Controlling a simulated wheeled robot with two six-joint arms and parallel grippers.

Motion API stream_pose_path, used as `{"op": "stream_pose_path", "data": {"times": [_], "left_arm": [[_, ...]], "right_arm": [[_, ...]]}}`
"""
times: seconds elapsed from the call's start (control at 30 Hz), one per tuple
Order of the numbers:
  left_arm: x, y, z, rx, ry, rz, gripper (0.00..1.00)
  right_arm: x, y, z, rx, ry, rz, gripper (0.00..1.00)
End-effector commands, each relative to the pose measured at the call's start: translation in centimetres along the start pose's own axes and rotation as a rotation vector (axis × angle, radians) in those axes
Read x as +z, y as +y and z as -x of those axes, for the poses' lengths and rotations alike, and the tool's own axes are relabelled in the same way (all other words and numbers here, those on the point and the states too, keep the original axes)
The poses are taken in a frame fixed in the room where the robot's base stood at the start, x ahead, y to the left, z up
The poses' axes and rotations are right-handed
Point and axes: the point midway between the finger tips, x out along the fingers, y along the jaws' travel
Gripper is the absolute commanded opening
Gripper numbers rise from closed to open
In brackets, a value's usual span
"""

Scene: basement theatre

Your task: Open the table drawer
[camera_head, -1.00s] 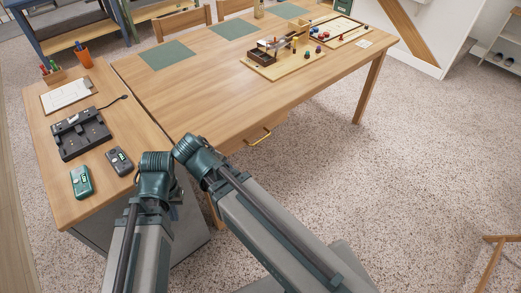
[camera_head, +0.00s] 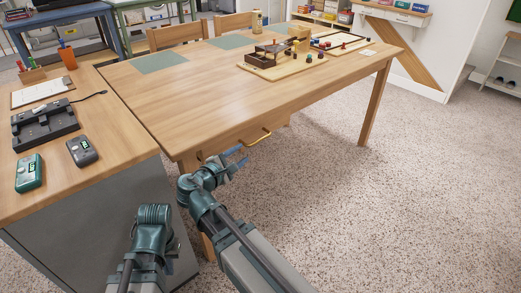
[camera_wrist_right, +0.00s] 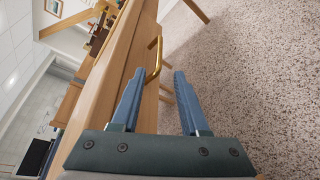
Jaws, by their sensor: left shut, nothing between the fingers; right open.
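The wooden table (camera_head: 215,90) has a drawer in its front side, with a brass bar handle (camera_head: 259,138). The drawer looks shut. My right gripper (camera_head: 238,156) is open and empty, just to the left of and below the handle in the head view. In the right wrist view, the handle (camera_wrist_right: 155,58) stands beyond the fingertips (camera_wrist_right: 160,73), nearer the left finger, and is not between the fingers. My left gripper (camera_head: 173,245) hangs low beside the grey cabinet, shut and empty, mostly hidden behind its own wrist.
A side desk (camera_head: 110,120) over the grey cabinet (camera_head: 90,225) carries a charger (camera_head: 45,124), two handheld devices and a clipboard. On the table are green mats (camera_head: 159,62) and a wooden tray (camera_head: 290,66) with small items. The carpet right of the table is open.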

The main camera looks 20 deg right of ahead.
Motion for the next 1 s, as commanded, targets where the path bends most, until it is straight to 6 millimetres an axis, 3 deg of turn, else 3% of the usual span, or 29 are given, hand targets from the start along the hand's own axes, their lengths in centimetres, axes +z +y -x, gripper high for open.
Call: {"op": "stream_pose_path", "data": {"times": [0.27,0.7,1.0], "left_arm": [[0.0,0.0,-0.3,0.000,0.000,0.000,0.00],[-0.2,0.3,-2.2,0.002,0.001,-0.004,0.00],[-0.2,0.4,-2.9,0.004,0.002,-0.006,0.00]], "right_arm": [[0.0,0.0,-0.9,0.004,-0.004,0.004,0.45],[-0.1,0.0,-9.3,0.003,-0.005,0.002,0.45],[0.0,0.1,-13.1,0.003,-0.003,0.002,0.45]]}}
